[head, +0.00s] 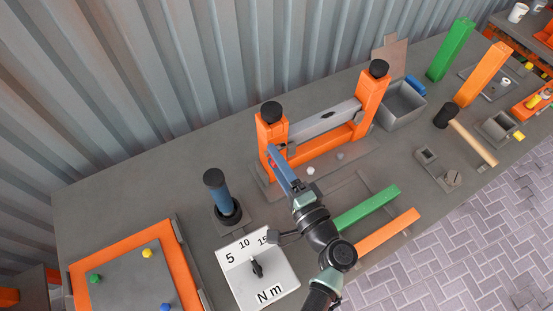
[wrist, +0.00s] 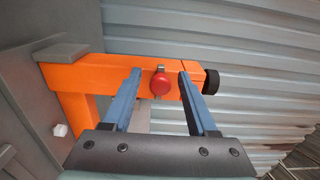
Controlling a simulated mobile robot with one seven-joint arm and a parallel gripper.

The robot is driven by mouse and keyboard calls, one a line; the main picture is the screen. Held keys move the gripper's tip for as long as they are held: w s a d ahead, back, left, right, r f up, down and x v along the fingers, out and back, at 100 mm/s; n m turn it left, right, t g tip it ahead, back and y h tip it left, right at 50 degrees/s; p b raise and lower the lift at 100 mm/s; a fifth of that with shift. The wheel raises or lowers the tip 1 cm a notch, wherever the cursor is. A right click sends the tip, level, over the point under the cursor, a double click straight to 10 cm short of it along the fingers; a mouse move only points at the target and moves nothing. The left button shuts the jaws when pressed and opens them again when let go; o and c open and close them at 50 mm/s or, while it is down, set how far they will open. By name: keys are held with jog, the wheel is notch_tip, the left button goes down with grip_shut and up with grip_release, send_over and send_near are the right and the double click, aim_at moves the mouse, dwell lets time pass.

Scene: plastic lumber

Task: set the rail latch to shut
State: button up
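An orange frame has a left post (head: 270,134), a right post (head: 371,98) and a grey rail (head: 326,122) between them. The left post seems to be the orange beam (wrist: 95,76) in the wrist view, lying sideways there. A red knob (wrist: 160,84) on a small metal piece sits on its face and looks like the rail latch; which way it is set, I cannot tell. My gripper (head: 272,152) is at the left post. In the wrist view my gripper (wrist: 160,74) is open, its blue fingers on either side of the red knob, apart from it.
Black caps top the posts, one at the left post (head: 271,111). A blue-handled tool (head: 217,188) stands left of my gripper, with a torque dial board (head: 235,278) below. Green (head: 367,209) and orange (head: 388,232) bars lie at right. A grey bin (head: 401,107) stands behind the right post.

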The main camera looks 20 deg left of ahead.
grip_shut()
dwell(1.3)
